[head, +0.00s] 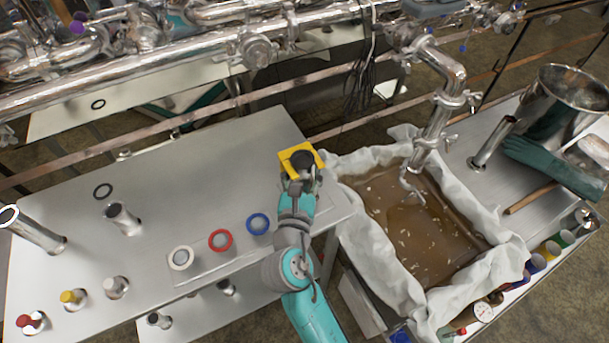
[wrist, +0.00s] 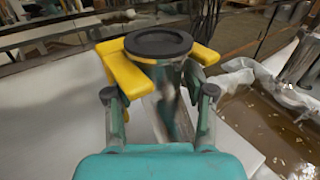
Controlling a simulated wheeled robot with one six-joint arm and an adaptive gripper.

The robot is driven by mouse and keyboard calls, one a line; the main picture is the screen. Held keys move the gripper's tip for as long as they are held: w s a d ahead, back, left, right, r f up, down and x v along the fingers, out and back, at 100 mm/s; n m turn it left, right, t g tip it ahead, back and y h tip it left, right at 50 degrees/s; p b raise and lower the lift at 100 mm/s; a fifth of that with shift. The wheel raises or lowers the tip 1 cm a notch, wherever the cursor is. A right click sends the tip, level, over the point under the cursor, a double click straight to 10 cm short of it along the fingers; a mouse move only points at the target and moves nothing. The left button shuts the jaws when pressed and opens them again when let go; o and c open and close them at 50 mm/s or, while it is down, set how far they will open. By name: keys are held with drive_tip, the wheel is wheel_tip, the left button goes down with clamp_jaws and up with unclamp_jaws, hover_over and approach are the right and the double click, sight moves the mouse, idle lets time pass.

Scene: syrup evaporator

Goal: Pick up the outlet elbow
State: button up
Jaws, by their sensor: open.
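A metal tube-like piece with a flat black ring (wrist: 158,43) on top stands between my gripper's fingers in the wrist view. It looks like the outlet elbow, but its bend is not clearly visible. In the head view only its dark top (head: 303,159) shows. My gripper (head: 301,162) is at the right end of the steel table, with its yellow fingers on either side of the piece. In the wrist view my gripper (wrist: 165,62) is open around it. The fingers and their linkages hide part of its lower body, and I cannot tell whether they touch it.
White (head: 181,257), red (head: 220,240) and blue (head: 258,223) rings lie on the steel table (head: 180,180). A short pipe (head: 122,217) and several capped fittings stand at left. A cloth-lined syrup pan (head: 425,235) lies right, under a downpipe (head: 434,125). Large pipes cross behind.

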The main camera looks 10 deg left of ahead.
drive_tip(key=c, duration=1)
clamp_jaws()
drive_tip(key=shift+r, duration=0.15)
